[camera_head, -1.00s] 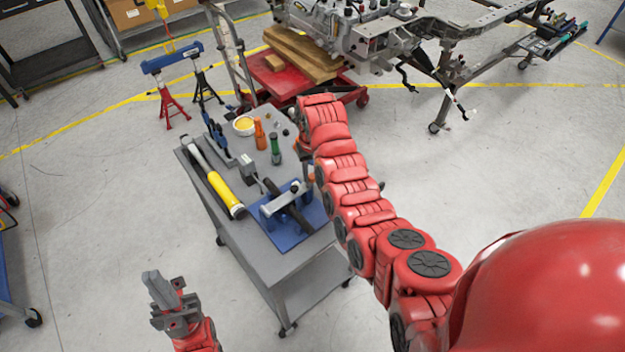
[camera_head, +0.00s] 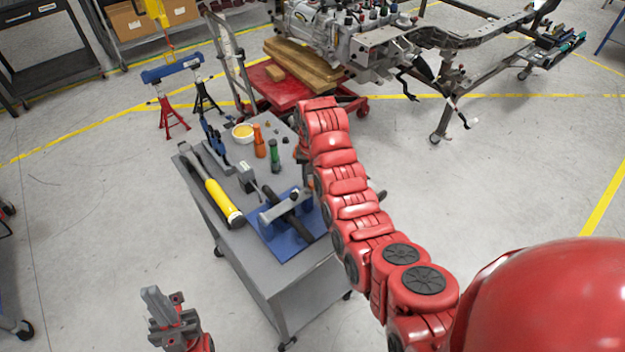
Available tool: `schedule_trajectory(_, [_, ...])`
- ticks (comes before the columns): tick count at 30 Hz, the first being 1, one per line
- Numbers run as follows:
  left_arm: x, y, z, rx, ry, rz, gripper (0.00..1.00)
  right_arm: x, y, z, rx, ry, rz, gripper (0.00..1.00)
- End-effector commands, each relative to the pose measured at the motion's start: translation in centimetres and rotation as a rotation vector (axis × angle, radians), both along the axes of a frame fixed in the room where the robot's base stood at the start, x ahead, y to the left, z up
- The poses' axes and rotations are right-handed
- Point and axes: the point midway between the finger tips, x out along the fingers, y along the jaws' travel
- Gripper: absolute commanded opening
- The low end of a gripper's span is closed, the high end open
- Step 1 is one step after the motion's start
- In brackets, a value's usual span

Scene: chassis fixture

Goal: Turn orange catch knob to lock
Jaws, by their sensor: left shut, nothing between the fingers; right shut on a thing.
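The fixture is a blue plate (camera_head: 283,246) with a grey block and a dark bar (camera_head: 299,229), lying on the near end of a grey cart. A small bit of the orange catch knob (camera_head: 309,181) shows at the fixture's far right, beside my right arm. My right arm reaches over the cart's right edge. My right gripper is mostly hidden behind that arm; it is shut at the knob, and the contact itself is hidden. The knob's turn angle cannot be told. My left gripper (camera_head: 151,297) is shut and empty, off the cart at the lower left.
The cart top (camera_head: 194,184) also holds a yellow-handled tool (camera_head: 222,200), an orange bottle (camera_head: 259,141), a green bottle (camera_head: 274,156) and a yellow-filled bowl (camera_head: 243,132). A red lift cart (camera_head: 270,92) and a chassis stand behind.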

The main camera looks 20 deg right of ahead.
Motion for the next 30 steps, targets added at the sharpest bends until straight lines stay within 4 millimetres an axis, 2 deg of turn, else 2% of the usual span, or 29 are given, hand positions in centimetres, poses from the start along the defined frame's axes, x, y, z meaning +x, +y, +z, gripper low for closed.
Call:
schedule_trajectory(6, [0.0, 0.0, 0.0, 0.0, 0.0, 0.0, 0.0, 0.0, 0.0, -0.1, 0.0, 0.001, 0.0, 0.0])
schedule_trajectory(7, [0.0, 0.0, 0.0, 0.0, 0.0, 0.0, 0.0, 0.0, 0.0, -0.1, 0.0, 0.001, 0.0, 0.38])
schedule_trajectory(11, [0.0, 0.0, 0.0, 0.0, 0.0, 0.0, 0.0, 0.0, 0.0, -0.1, 0.0, 0.001, 0.0, 0.61])
schedule_trajectory(12, [0.0, 0.0, 0.0, 0.0, 0.0, 0.0, 0.0, 0.0, 0.0, -0.1, 0.0, 0.001, 0.0, 0.65])
schedule_trajectory(20, [0.0, 0.0, 0.1, 0.0, 0.0, 0.0, 0.0, 0.0, 0.0, 0.0, 0.0, 0.0, 0.0, 0.65])
schedule_trajectory(23, [0.0, 0.0, 0.6, 0.0, 0.0, 0.0, 0.0, 0.0, 0.0, 0.7, 0.0, 0.001, 0.0, 0.65])
schedule_trajectory(26, [0.0, 0.0, 2.0, 0.0, 0.0, 0.0, 0.0, 0.0, 0.0, 2.2, 0.001, 0.0, 0.0, 0.65])
schedule_trajectory(30, [0.0, 0.0, 4.9, 0.0, 0.0, 0.0, 0.0, 0.0, -0.2, 5.6, 0.002, -0.001, -0.002, 0.65])
